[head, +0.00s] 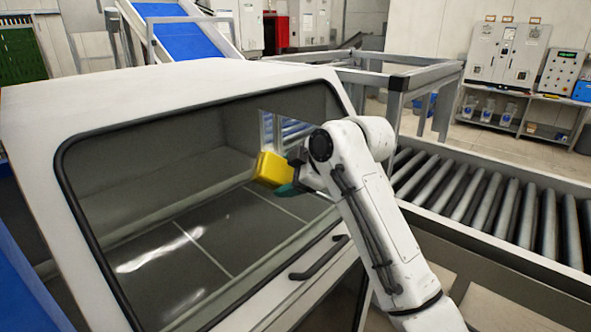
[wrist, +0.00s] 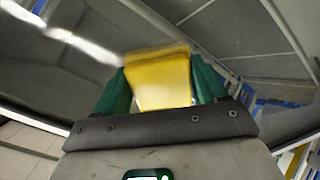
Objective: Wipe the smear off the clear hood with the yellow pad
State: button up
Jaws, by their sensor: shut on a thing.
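The yellow pad (head: 272,168) is a thick block held between the green fingers of my gripper (head: 288,187). In the wrist view the pad (wrist: 160,72) sits squarely between both green fingers of my gripper (wrist: 158,88). The clear hood (head: 130,190) is a large dark-edged sloping window in a white housing. The pad is in front of its upper right part; I cannot tell whether it touches. Whitish streaks (head: 160,250) show low on the left of the window and at the upper left of the wrist view (wrist: 82,42). I cannot tell smear from reflection.
A dark handle (head: 320,257) sticks out below the window's lower right edge. A roller conveyor (head: 480,200) runs along the right, with a grey metal frame (head: 395,85) behind the hood. Cabinets (head: 508,52) stand at the back right.

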aim_at(269, 171)
jog(key=shift+s+a+p, duration=0.4)
jog(key=shift+s+a, duration=1)
jog(key=shift+s, duration=0.3)
jog(key=shift+w+a+r+p, duration=0.25)
jog(key=shift+a+r+p, duration=0.15)
jog(key=shift+r, duration=0.15)
jog(key=shift+w+a+r+p, duration=0.25)
jog(key=shift+r+p, duration=0.1)
jog(key=shift+r, duration=0.2)
jog(key=shift+w+d+f, duration=0.1)
jog(key=shift+w+d, duration=1.05)
jog(key=shift+w, duration=0.25)
jog(key=shift+w+d, duration=1.1)
jog(key=shift+w, duration=0.3)
jog(key=shift+w+d+f, duration=0.1)
jog(key=shift+w+d, duration=1.05)
jog(key=shift+w, duration=0.25)
jog(key=shift+w+d+r, duration=0.1)
jog(key=shift+d+r, duration=0.05)
jog(key=shift+d, duration=0.05)
jog(key=shift+a, duration=0.1)
jog(key=shift+s+a+p, duration=0.35)
jog(key=shift+s+a, duration=0.85)
jog(key=shift+s, duration=0.3)
jog(key=shift+s+a+p, duration=0.35)
jog(key=shift+s+a, duration=0.85)
jog(key=shift+s, duration=0.25)
